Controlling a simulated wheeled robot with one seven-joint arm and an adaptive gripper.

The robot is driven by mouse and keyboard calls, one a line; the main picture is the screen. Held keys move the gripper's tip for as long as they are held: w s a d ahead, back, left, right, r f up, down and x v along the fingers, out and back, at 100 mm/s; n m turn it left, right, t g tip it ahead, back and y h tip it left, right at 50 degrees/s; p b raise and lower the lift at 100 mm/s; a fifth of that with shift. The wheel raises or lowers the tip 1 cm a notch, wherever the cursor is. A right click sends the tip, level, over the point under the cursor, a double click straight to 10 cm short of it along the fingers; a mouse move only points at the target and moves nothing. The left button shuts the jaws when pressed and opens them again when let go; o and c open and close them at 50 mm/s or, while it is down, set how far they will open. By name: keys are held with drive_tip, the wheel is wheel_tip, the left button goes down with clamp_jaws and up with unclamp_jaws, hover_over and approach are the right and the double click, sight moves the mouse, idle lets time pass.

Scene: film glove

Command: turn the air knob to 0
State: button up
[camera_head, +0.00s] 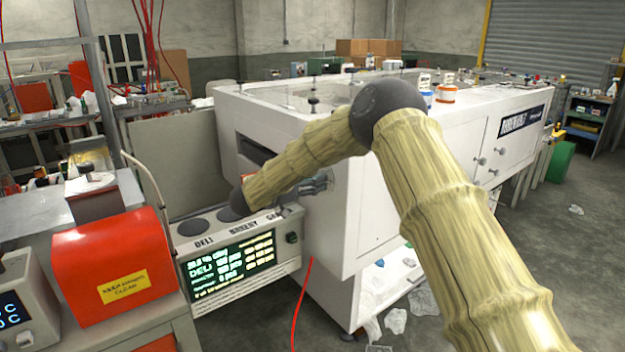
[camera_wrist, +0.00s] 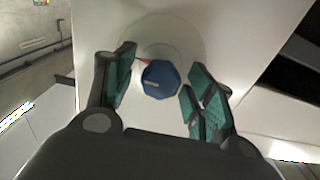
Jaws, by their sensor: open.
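The air knob (camera_wrist: 161,79) is a blue, many-sided knob in the wrist view, set on a pale round dial on a white panel. A small red pointer mark shows at its upper left. My gripper (camera_wrist: 157,88) is open, with one teal-padded finger on each side of the knob and a visible gap on both sides. The dial's numbers are too faint to read. In the head view my arm reaches to the near end of the white machine (camera_head: 345,205), and the knob cannot be made out there. My gripper is small and partly hidden there.
A display panel (camera_head: 235,265) with green text stands below my arm's end. A red box (camera_head: 110,265) with a yellow label is at the left. A red hose (camera_head: 301,305) hangs beside the machine. Plastic scraps (camera_head: 395,320) lie on the floor. Open floor is at the right.

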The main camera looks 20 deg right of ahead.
drive_tip(key=c, duration=1)
